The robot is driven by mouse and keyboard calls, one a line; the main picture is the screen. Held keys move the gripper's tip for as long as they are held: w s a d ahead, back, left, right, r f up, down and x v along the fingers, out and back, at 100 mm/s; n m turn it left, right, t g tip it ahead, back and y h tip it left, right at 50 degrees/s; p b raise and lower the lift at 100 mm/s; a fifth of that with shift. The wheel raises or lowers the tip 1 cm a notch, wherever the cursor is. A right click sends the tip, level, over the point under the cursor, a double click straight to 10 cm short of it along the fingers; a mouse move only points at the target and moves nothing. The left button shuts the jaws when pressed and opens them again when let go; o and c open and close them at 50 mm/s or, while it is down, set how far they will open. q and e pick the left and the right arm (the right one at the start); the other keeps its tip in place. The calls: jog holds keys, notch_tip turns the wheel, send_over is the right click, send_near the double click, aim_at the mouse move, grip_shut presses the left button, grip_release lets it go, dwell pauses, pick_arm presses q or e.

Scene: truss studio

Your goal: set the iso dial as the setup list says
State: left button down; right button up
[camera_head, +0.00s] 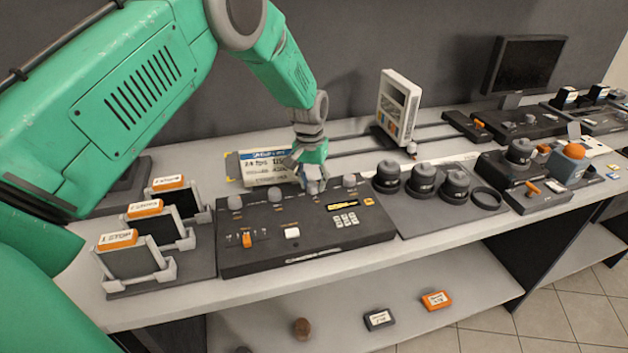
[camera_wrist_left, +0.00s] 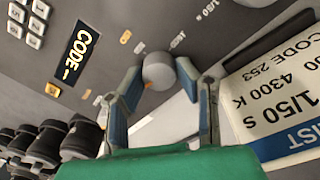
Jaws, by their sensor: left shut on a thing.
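A black control panel (camera_head: 275,228) lies on the bench with a row of grey dials along its back. My left gripper (camera_head: 313,182) reaches down over that row. In the left wrist view its fingers (camera_wrist_left: 158,95) are shut on a round grey dial (camera_wrist_left: 158,68) with a small orange mark. The print around this dial is too small to name it surely. The setup list (camera_head: 265,167), a white card with a blue band, stands behind the panel. In the wrist view the card (camera_wrist_left: 280,95) shows upside down, with "1/50 S", "4300 K" and "CODE 253". My right gripper is not in view.
The panel display (camera_wrist_left: 78,52) reads "CODE -", beside white keys (camera_wrist_left: 28,22). Tagged holders (camera_head: 135,255) stand left of the panel. Black lenses (camera_head: 420,178) stand right of it. A white upright panel (camera_head: 397,105) stands behind. Small blocks (camera_head: 436,300) lie on the lower shelf.

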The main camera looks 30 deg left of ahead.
aim_at(310, 183)
pick_arm(q)
jog(key=shift+s+f+n, duration=0.35)
jog(key=shift+n, duration=0.05)
jog(key=c, duration=1.2)
grip_release()
jog(key=shift+w+r, duration=0.1)
jog(key=shift+w, duration=0.05)
jog(key=shift+w+r, duration=0.15)
jog(key=shift+r, duration=0.4)
jog(key=r, duration=1)
jog(key=shift+a+r, duration=0.35)
